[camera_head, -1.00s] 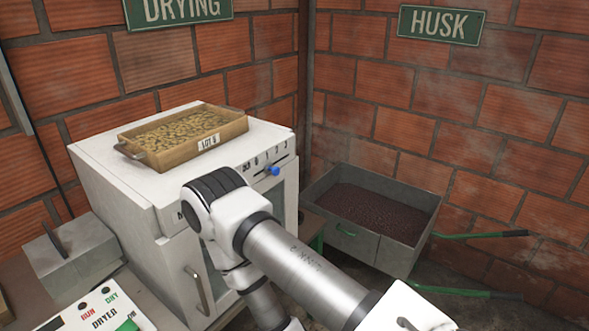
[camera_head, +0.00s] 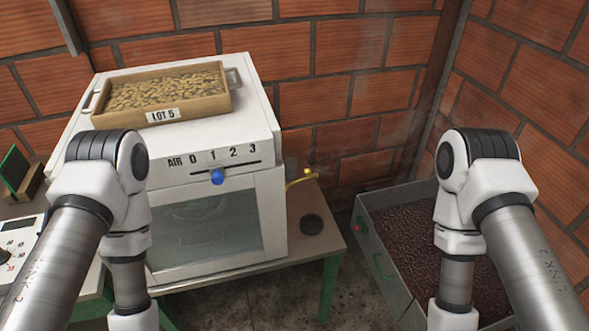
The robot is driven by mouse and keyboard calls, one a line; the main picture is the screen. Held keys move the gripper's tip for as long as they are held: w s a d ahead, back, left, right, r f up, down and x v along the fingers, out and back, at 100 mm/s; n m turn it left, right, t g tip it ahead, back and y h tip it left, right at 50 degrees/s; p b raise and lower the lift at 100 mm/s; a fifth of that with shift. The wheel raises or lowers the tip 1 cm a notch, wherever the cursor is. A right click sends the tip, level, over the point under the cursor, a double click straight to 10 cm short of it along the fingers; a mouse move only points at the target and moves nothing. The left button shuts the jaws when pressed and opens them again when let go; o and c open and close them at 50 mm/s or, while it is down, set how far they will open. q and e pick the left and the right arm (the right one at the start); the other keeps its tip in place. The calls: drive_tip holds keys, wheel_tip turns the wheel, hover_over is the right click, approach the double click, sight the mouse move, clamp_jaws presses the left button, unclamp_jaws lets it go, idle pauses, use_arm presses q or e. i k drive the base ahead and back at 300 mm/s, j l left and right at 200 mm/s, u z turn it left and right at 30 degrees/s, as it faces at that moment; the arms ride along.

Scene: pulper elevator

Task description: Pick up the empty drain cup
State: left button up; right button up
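A small dark round item (camera_head: 312,224) lies on the bench, right of the white dryer and below a yellow tap (camera_head: 302,178). It looks low and flat from here. I cannot tell whether it is the drain cup or what is inside it. No other cup is visible. My two arms come in from the lower left and lower right and bend downward. Both grippers are below the picture's lower edge, so their fingers and anything in them are hidden.
The dryer (camera_head: 215,215) has a blue slider knob (camera_head: 217,177) and carries a wooden tray of beans (camera_head: 162,118). The bench (camera_head: 322,240) has bare room around the dark round item. A grey husk bin (camera_head: 385,262) stands on the floor at right. Brick walls close the back.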

sight(291, 164)
drive_tip(key=i+l+z, duration=0.2)
drive_tip(key=l, duration=0.15)
drive_tip(key=i+l+z, duration=0.15)
drive_tip(key=l, duration=0.25)
drive_tip(key=i+l+z, duration=0.2)
drive_tip(key=l, duration=0.1)
